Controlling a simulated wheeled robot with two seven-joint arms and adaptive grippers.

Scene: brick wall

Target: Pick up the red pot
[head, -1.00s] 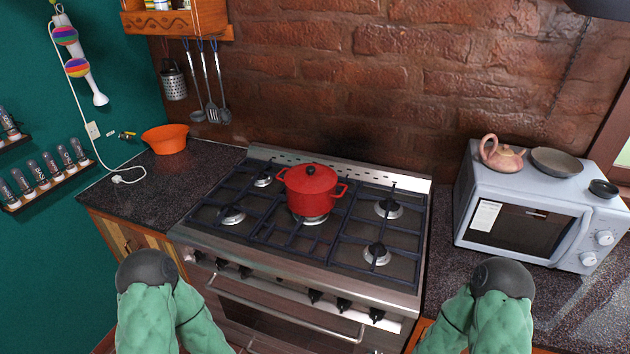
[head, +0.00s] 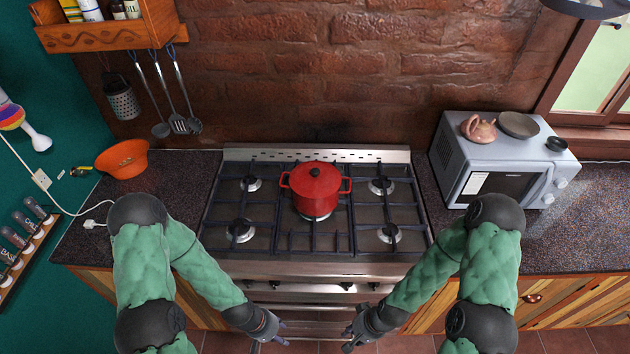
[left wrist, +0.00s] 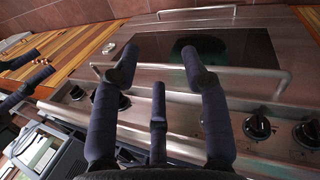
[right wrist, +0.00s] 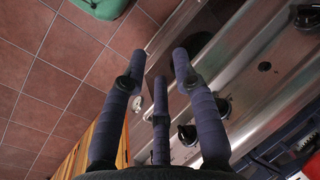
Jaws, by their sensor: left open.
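The red pot (head: 315,191) with a lid and two side handles sits upright on the middle of the gas stove (head: 316,252). My left gripper (head: 282,336) is low in front of the stove, to the left of centre; in the left wrist view its fingers (left wrist: 158,62) are spread and empty before the oven front. My right gripper (head: 347,342) is low in front of the stove, to the right of centre; in the right wrist view its fingers (right wrist: 160,65) are spread with nothing between them. Both are well below and apart from the pot.
A grey microwave (head: 480,150) with a teapot (head: 478,128) and bowls on top stands on the right counter. An orange bowl (head: 122,159) is on the left counter. The oven handle (left wrist: 200,12) runs across the stove front. Utensils (head: 175,95) hang on the wall.

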